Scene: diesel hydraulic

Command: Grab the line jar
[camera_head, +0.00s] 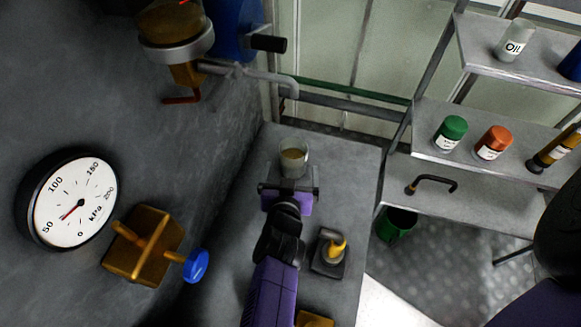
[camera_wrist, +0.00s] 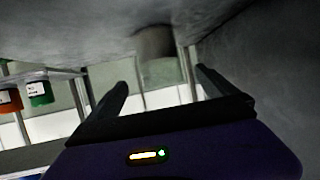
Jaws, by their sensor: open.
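A clear glass jar (camera_head: 294,158) with brownish contents stands on the grey bench, just beyond my gripper; I take it for the line jar. My gripper (camera_head: 289,186) is open and points at it, with its lower part partly hidden behind the gripper. In the wrist view, the jar (camera_wrist: 160,68) appears upside down in the gap between the two dark fingers (camera_wrist: 162,82). It looks a little past the fingertips, and I see no contact.
The grey bench (camera_head: 345,165) is clear right of the jar.

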